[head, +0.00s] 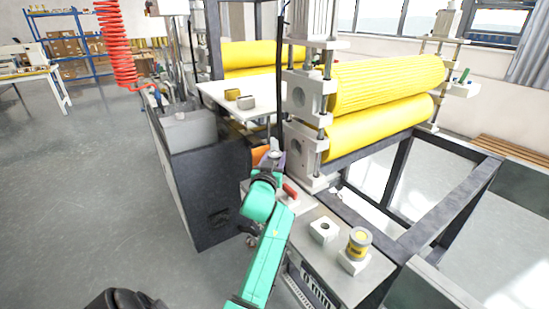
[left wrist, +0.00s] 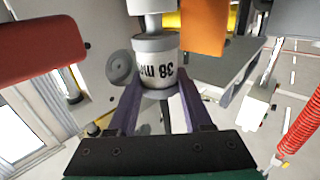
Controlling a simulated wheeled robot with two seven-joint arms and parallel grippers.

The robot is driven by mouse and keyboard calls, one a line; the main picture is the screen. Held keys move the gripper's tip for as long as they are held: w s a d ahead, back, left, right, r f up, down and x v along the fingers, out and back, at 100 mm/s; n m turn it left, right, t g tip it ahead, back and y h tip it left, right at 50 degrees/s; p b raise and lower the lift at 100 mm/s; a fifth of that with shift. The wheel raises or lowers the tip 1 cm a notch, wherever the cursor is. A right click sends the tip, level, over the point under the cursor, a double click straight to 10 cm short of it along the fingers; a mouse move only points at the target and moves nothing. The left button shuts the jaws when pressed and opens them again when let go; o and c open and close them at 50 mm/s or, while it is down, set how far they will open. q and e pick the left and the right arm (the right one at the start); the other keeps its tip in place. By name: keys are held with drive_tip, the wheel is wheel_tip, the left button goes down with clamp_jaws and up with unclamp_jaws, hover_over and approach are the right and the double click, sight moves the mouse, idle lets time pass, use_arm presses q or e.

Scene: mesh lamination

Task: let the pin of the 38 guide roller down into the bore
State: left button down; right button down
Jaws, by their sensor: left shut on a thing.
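The 38 guide roller (left wrist: 160,50) is a grey and white cylinder. Its white band carries the marking "38 mm", which reads upside down in the left wrist view. My left gripper (left wrist: 158,98) has its two purple fingers shut around it. In the head view, my left gripper (head: 270,165) is beside the base of the roller stand, under the end of the white table, and the roller is mostly hidden there. A narrower pale cylinder (left wrist: 152,6) adjoins the roller at the picture's top. The pin and its bore cannot be made out. My right gripper is not in view.
A white block (head: 323,231) with a hole and a yellow-banded roller (head: 359,241) on another block stand on the bench. An orange part (left wrist: 205,26) is beside the roller.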

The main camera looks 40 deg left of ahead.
use_arm(q)
drive_tip(key=shift+f+b, duration=0.65)
drive_tip(key=shift+f, duration=0.2)
drive_tip(key=shift+c, duration=1.2)
unclamp_jaws()
